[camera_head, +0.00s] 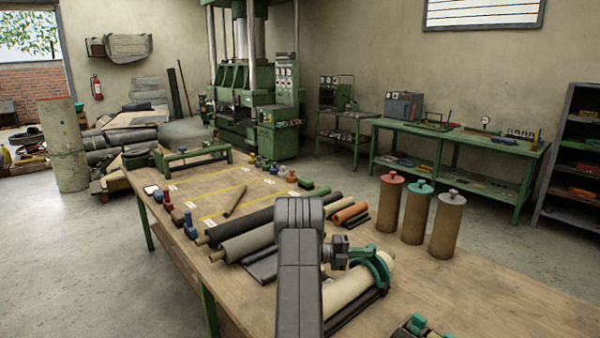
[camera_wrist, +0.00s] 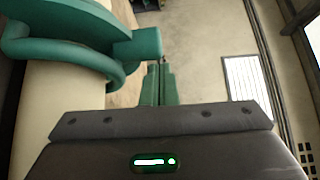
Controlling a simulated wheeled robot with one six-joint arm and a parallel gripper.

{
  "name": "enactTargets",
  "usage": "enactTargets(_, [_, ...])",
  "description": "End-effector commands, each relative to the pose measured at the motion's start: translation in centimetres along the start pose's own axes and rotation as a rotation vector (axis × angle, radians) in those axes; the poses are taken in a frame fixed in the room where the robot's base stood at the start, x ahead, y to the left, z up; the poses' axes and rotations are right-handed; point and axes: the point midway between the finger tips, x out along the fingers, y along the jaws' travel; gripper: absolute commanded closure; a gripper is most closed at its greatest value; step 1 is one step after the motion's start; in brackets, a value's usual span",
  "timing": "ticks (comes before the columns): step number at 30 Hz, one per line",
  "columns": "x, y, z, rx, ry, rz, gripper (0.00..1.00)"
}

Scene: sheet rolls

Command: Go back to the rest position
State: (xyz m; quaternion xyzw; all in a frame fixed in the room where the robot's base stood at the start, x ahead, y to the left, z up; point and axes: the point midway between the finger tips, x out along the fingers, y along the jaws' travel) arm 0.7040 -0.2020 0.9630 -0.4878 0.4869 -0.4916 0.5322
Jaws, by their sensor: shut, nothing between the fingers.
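My arm stands in front of the work table (camera_head: 455,290) in the head view, and its wrist end is beside a green ring-shaped clamp (camera_head: 381,262). My gripper (camera_wrist: 160,72) shows in the wrist view as two green fingers, shut with nothing between them. The clamp (camera_wrist: 65,42) is around a cream roll (camera_wrist: 62,120) at the left of that view. The fingers appear close to the clamp's block; whether they touch it I cannot tell. In the head view my fingers are not clearly visible.
Dark, grey and orange rolls (camera_head: 350,212) lie on the table near my arm. Three upright brown rolls with red, teal and grey caps (camera_head: 416,217) stand to the right. Small blue and red fittings (camera_head: 190,224) stand at the left edge. The table's front right is mostly bare.

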Motion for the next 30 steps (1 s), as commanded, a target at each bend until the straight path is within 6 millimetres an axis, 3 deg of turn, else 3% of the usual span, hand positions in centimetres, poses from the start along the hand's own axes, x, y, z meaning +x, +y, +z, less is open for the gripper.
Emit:
enactTargets(6, [1.4, 0.0, 0.0, 0.0, 0.0, 0.001, 1.0])
enactTargets(19, [1.2, 0.1, 0.0, 0.0, -0.001, 0.001, 1.0])
enactTargets(23, [-0.1, 0.1, 0.1, 0.0, -0.002, 0.0, 1.0])
enactTargets(30, [-4.7, 0.2, 0.1, 0.0, -0.004, 0.001, 1.0])
